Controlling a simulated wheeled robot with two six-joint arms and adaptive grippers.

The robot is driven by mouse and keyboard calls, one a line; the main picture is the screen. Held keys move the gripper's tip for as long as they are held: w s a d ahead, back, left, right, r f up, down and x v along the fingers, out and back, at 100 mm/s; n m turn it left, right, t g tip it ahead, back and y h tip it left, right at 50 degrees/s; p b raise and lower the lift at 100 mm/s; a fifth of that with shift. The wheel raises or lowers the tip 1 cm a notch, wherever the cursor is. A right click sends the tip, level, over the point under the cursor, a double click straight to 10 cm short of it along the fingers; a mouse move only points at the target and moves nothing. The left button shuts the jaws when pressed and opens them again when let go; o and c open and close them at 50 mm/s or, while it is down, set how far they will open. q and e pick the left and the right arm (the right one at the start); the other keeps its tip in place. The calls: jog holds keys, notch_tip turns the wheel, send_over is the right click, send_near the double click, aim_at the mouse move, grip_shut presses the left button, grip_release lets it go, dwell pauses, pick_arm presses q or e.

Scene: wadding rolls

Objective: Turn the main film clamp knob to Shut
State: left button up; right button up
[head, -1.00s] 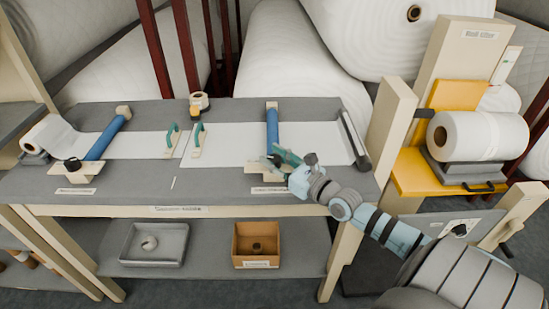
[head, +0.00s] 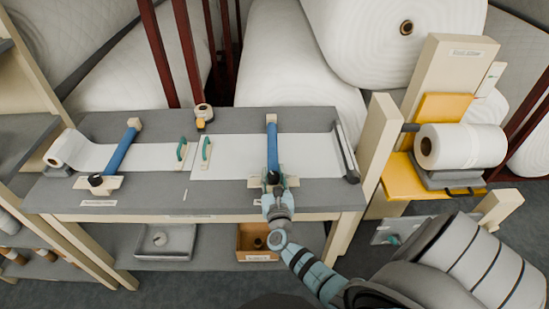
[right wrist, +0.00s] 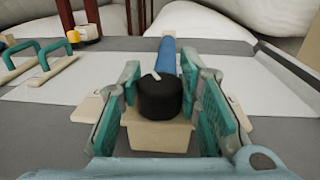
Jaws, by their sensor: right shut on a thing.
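The black clamp knob (head: 273,178) sits at the near end of the right-hand blue bar (head: 272,145), which lies across the white film. My right gripper (head: 272,188) reaches it from the near side and is shut on it. In the right wrist view the teal finger pads stand on both sides of the black knob (right wrist: 158,100). A white pointer mark on its top points away from me, slightly left. The knob's cream block (right wrist: 158,136) shows below it. I cannot read any lettering by this knob. My left gripper is not in view.
A second blue bar (head: 123,150) with its own black knob (head: 96,181) is at the left. Two green handles (head: 206,151) stand between the film sheets. A cream post (head: 379,145) rises right of the table. The grey table front (head: 180,204) is mostly clear.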

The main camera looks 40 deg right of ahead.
jog(key=m+g+h+b, duration=0.1)
jog(key=m+g+h, duration=0.1)
jog(key=h, duration=0.1)
jog(key=shift+w+f+m+g+b, duration=0.1)
jog(key=shift+m+g+b, duration=0.25)
jog(key=shift+m+g, duration=0.05)
jog(key=m+g+h+b, duration=0.1)
jog(key=m+g+b, duration=0.2)
jog(key=g+b, duration=0.1)
jog(key=m+g+h+b, duration=0.2)
jog(key=g+b, duration=0.2)
jog(key=b, duration=0.1)
jog(key=m+g+h+b, duration=0.2)
jog(key=m+g+b, duration=0.1)
jog(key=g+b, duration=0.1)
jog(key=shift+f+m, duration=0.2)
jog(key=shift+m, duration=0.1)
jog(key=shift+r+m+g+b, duration=0.2)
jog(key=shift+m+g+b, duration=0.2)
jog(key=shift+g+b, duration=0.4)
jog(key=o, duration=1.2)
jog(key=shift+a, duration=0.2)
jog(key=a, duration=0.7)
jog(key=shift+w, duration=0.1)
